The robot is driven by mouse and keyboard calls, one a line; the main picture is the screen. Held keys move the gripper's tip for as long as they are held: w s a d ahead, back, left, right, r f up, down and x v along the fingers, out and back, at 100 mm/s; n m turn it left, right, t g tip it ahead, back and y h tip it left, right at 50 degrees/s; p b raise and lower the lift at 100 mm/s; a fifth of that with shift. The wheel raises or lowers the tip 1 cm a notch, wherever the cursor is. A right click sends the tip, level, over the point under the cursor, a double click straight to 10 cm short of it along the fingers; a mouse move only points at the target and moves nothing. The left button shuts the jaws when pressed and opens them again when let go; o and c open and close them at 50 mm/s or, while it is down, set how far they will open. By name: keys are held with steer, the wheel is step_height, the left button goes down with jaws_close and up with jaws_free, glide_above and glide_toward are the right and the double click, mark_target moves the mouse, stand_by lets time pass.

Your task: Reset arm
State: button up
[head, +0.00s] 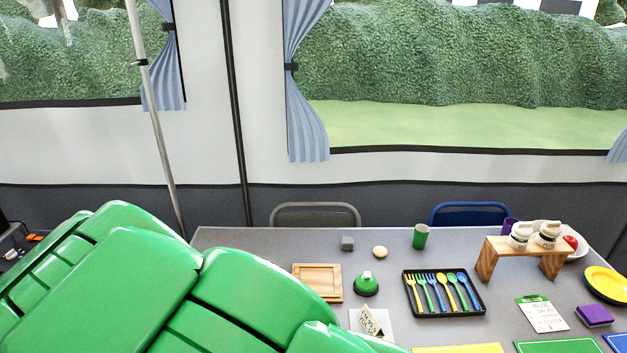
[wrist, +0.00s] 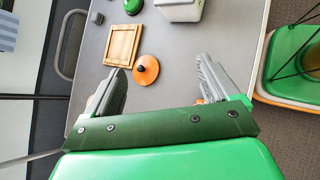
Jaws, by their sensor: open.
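My gripper (wrist: 161,66) shows in the wrist view with its two grey fingers spread wide. It is open and nothing is held between the fingers. An orange round lid (wrist: 146,71) with a dark knob lies on the grey table beyond and between the fingertips. A bit of another orange thing shows behind the right finger, mostly hidden. In the head view my green arm fills the lower left and hides part of the table; the gripper itself does not show there.
The grey table (head: 225,240) holds a wooden tray (head: 317,282), a green bell-like object (head: 366,285), a black cutlery tray (head: 445,314), a green cup (head: 420,237) and a wooden stand (head: 487,262) with white jars. Chairs (head: 315,214) stand behind it. A pole (head: 155,120) rises at left.

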steer(key=s+d+r+m+g+y, duration=0.1)
steer(key=s+d+r+m+g, duration=0.2)
steer(key=d, duration=0.4)
steer(key=s+d+r+m+g, duration=0.1)
steer(key=d+r+m, duration=0.1)
steer(key=d+m, duration=0.45)
steer(key=s+d+r+m+g+y, duration=0.1)
steer(key=s+d+r+m+g, duration=0.15)
steer(key=d, duration=0.65)
steer(key=s+d+r+m+y, duration=0.2)
steer(key=s+m, duration=0.2)
steer(key=s, duration=0.3)
steer(key=s+d+r+m+g+y, duration=0.1)
steer(key=s+d+r+m+y, duration=0.1)
steer(key=s, duration=0.5)
steer(key=m+y, duration=0.1)
steer(key=m, duration=0.1)
steer(key=shift+r+m+y, duration=0.15)
steer(key=shift+m+y, duration=0.15)
steer(key=shift+s+g, duration=0.1)
steer(key=shift+g, duration=0.15)
